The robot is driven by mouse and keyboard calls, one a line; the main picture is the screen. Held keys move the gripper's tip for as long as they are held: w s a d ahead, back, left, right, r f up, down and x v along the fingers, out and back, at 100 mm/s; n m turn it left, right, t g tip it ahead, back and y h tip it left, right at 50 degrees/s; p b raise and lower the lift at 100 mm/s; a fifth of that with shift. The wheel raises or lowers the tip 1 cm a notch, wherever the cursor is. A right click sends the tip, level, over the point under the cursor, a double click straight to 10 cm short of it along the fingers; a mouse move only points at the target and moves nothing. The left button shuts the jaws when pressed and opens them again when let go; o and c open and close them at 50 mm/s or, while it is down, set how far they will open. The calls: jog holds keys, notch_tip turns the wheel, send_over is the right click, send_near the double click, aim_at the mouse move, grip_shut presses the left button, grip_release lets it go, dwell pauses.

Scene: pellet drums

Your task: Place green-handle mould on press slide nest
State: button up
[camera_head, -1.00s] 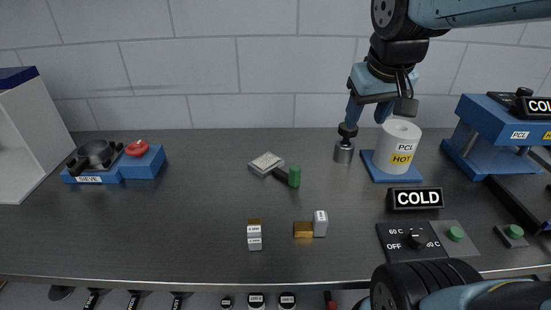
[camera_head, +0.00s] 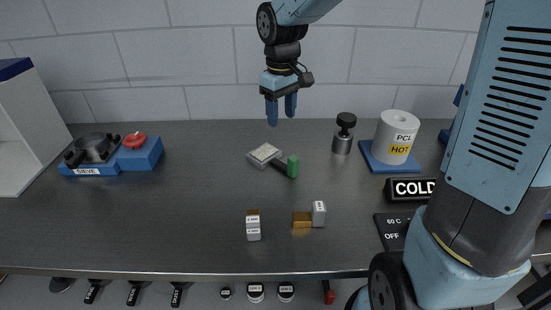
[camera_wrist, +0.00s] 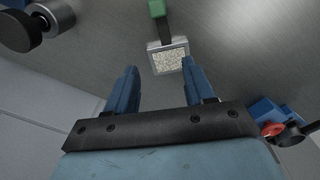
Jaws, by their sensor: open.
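The green-handle mould (camera_head: 265,154) lies flat on the bench near the middle, a pale square block with speckled fill. Its dark bar ends in an upright green handle (camera_head: 292,166) at its lower right. In the wrist view the mould (camera_wrist: 168,57) shows beyond the fingers, with the green handle (camera_wrist: 157,9) at the top edge. My gripper (camera_head: 281,118) is open and empty, pointing down, above and a little behind the mould, apart from it. The press slide nest is not visible; my arm hides most of the press at the right.
A weight with a black knob (camera_head: 343,136) stands right of the mould, beside a white PCL HOT drum (camera_head: 395,137) on a blue base. A blue sieve station (camera_head: 97,152) is at left. Small blocks (camera_head: 253,226) lie at the front. The left-middle bench is clear.

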jog(key=a+f, duration=0.2)
send_over(277, 161)
jog(key=shift+n, duration=0.3)
jog(key=f, duration=0.7)
jog(key=shift+a+f, duration=0.25)
jog(key=shift+a, duration=0.05)
jog(key=shift+s+d+f, duration=0.1)
jog(key=shift+d+f, duration=0.05)
jog(key=shift+f, duration=1.25)
jog(key=shift+d+f, duration=0.1)
jog(key=shift+f, duration=1.3)
grip_shut()
